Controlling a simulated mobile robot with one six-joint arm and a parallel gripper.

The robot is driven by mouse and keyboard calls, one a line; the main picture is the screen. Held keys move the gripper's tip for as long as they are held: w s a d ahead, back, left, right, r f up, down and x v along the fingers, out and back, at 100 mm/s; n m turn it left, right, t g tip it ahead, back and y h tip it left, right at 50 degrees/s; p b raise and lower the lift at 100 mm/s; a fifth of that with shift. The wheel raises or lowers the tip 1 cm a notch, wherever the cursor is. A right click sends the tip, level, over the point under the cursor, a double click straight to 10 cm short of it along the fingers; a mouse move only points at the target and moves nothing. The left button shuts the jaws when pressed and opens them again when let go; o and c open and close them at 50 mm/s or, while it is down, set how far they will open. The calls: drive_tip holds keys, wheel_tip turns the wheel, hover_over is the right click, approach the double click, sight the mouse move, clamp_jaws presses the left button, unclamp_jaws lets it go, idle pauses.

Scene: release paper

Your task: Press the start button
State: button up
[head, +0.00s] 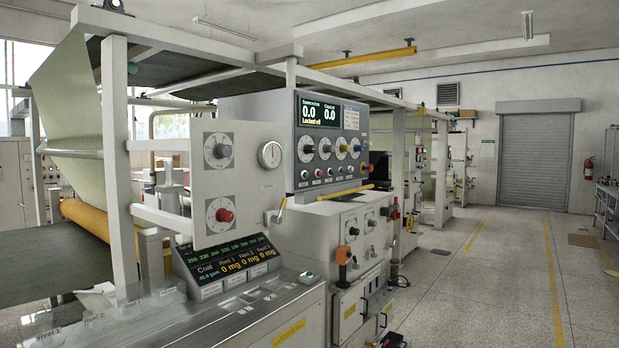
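A grey control panel (300,155) stands in the middle of the head view. Its screen (318,112) is lit and reads 0.0 and 0.0, with a yellow line of text below. Under a row of round dials (324,150) runs a row of small coloured push buttons (331,172). Their labels are too small to read, so I cannot tell which one is the start button. A small green-lit button or switch (306,277) sits on the lower desk. My gripper is not in view.
A sloped display (225,266) shows coat and reel values on the lower desk. A white plate with a black knob (218,150) and a red knob (223,215) stands left of the panel. An orange handle (343,256) sticks out below.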

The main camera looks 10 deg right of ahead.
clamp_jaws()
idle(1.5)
